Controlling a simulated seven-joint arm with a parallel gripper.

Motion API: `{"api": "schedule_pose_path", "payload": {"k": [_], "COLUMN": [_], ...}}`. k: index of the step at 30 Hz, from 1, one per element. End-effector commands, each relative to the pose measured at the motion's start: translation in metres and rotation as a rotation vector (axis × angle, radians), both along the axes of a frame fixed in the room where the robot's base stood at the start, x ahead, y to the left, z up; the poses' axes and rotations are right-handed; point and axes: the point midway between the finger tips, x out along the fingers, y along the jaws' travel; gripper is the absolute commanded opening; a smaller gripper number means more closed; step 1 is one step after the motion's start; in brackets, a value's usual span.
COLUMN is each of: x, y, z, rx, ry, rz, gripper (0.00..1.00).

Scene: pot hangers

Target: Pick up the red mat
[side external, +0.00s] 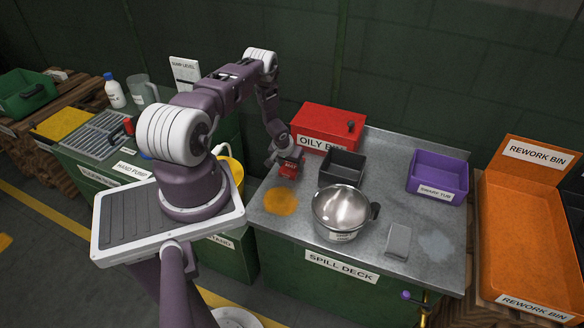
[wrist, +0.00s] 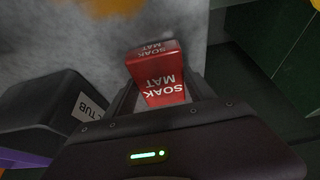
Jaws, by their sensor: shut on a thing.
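The red mat is a small red block marked "SOAK MAT". In the wrist view the red mat (wrist: 163,88) sits between the two fingers of my gripper (wrist: 163,95), which is shut on it. In the side view the red mat (side external: 289,168) shows at the end of my gripper (side external: 287,160), near the left back part of the grey deck, in front of the red oily bin. I cannot tell whether the mat touches the deck.
A black bin (side external: 343,167) stands just right of my gripper, with the red oily bin (side external: 327,128) behind. A steel pot (side external: 341,207), an orange spill (side external: 281,201), a grey block (side external: 398,241) and a purple tub (side external: 438,175) are also on the deck (side external: 300,232).

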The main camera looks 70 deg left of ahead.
Motion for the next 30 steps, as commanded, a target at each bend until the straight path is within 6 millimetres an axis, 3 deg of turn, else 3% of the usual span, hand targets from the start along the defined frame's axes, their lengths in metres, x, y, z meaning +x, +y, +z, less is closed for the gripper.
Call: {"api": "schedule_pose_path", "payload": {"k": [8,11,21,30], "x": [0.0,0.001,0.0,0.0], "y": [0.0,0.001,0.001,0.0], "z": [0.003,0.016,0.091,0.1], "rx": [0.001,0.001,0.001,0.0], "ry": [-0.001,-0.001,-0.002,0.0], "rz": [0.0,0.0,0.001,0.0], "gripper": [0.24,0.24,0.24,0.24]}}
